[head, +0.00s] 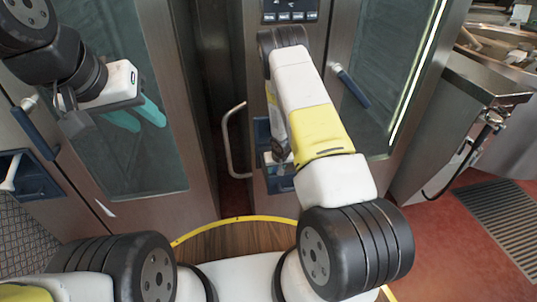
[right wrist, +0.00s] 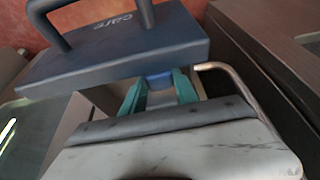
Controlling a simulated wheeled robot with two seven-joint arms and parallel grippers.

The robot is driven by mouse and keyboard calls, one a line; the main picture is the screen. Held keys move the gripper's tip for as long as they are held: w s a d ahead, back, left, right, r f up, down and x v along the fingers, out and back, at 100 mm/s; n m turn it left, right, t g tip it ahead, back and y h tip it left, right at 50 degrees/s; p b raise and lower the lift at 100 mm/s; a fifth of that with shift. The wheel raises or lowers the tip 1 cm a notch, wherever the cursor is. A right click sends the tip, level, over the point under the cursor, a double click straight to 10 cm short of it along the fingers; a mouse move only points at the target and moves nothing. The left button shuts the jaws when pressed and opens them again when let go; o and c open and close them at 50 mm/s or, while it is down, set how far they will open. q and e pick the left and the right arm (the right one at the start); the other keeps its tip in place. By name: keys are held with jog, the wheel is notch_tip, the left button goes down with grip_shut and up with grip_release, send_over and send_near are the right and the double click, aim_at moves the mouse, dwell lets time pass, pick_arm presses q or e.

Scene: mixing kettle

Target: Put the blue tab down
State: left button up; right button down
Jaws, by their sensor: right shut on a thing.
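In the right wrist view, my right gripper (right wrist: 160,90) has its two teal fingers on either side of a small blue tab (right wrist: 159,79). The tab is at the edge of a dark blue box-like piece (right wrist: 115,50) with a bar handle and the word "care". Most of the tab is hidden, and I cannot tell whether it joins this piece. In the head view, the right gripper (head: 278,160) is low at the blue fitting (head: 263,130) on the centre panel, largely hidden by my arm. My left gripper (head: 143,117) is empty, its teal fingers apart, before the left glass door.
A curved metal handle (head: 232,145) stands out left of my right gripper. Glass doors have dark blue handles, one at right (head: 352,87). Another blue fitting (head: 30,178) is at the left edge.

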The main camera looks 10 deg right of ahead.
aim_at(276, 170)
jog(key=shift+s+x, duration=0.2)
jog(key=shift+x, duration=1.4)
jog(key=shift+s+f, duration=0.1)
jog(key=shift+f, duration=0.15)
jog(key=c, duration=1.2)
grip_release()
